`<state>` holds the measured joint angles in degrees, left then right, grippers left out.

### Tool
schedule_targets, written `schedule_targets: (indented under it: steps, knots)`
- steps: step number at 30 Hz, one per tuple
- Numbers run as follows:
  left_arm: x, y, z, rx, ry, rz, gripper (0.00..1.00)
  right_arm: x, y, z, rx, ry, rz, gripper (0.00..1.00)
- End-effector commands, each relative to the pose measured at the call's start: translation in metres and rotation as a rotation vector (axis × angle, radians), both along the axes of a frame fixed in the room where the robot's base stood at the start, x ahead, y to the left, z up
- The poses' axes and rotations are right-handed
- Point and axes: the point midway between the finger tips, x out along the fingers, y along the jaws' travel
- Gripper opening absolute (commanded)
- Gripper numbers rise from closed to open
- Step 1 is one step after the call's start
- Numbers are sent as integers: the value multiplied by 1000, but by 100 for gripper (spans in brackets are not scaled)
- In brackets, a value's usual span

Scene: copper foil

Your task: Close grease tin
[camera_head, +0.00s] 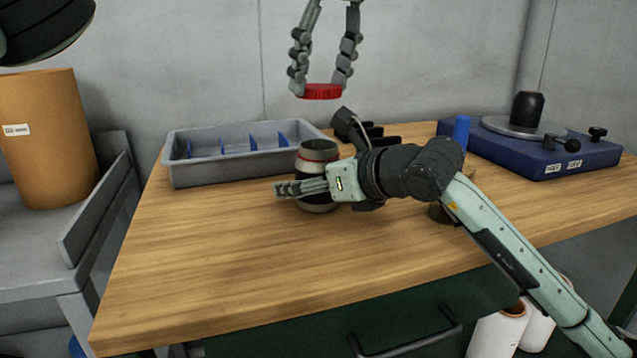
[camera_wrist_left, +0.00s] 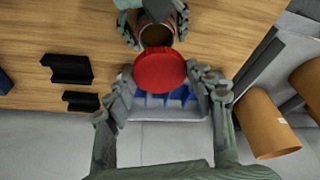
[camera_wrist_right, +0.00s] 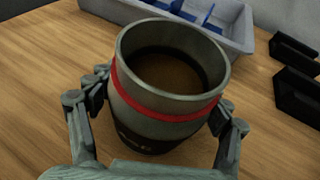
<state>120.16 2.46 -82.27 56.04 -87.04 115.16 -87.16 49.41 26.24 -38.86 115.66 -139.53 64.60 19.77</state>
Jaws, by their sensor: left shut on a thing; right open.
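The grease tin (camera_head: 317,152) is an upright, grey, open-topped can with a red band and a dark lower part, standing on the workbench. The right wrist view shows its open mouth and brownish inside (camera_wrist_right: 172,75). My right gripper (camera_head: 305,188) is around the tin's sides, a finger on each side, jaws open; firm contact cannot be told. The red lid (camera_head: 322,91) is in my left gripper (camera_head: 323,84), shut on it, in the air above and behind the tin. The left wrist view shows the lid (camera_wrist_left: 159,70) held flat between the fingertips, apart from the tin.
A grey tray (camera_head: 215,171) with blue dividers stands behind the tin. Black holders (camera_head: 383,135) are behind right. A blue base (camera_head: 560,155) with knobs and a blue cylinder (camera_head: 462,131) are further right. The front left of the wooden bench (camera_head: 200,270) is clear.

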Motion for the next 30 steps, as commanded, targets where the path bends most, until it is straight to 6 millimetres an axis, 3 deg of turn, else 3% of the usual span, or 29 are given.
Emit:
schedule_targets:
  steps: [4,22,30]
  knots:
    - [0,0,0,0,0,0,46,0,0,0,0,0,0,78]
    - [0,0,0,0,0,0,46,0,-1,0,0,0,-1,4]
    - [0,0,0,0,0,0,46,0,-1,0,-1,1,-1,2]
